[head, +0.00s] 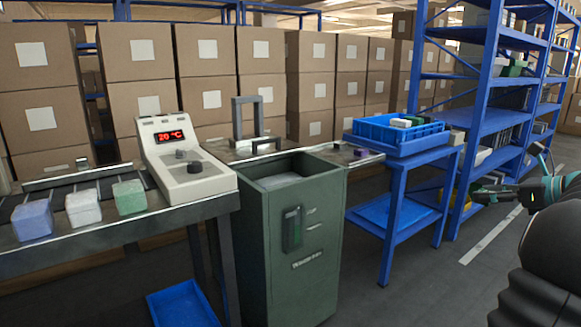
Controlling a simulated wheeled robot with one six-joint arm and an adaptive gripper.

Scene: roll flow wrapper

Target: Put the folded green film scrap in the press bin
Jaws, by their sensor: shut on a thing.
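The press bin (315,235) is a green cabinet in the middle, with an open top and pale material visible inside. My gripper (482,194) is at the right, well apart from the bin and in front of the blue shelving. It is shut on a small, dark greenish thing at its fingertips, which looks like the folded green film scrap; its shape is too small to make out. No other loose green film shows on the floor.
A bench (100,240) at left carries a control box (185,160) reading 20 °C and purple, white and green blocks. A blue tray (395,140) stands on a blue stand right of the bin. A blue crate (183,305) is on the floor. Floor between bin and gripper is partly clear.

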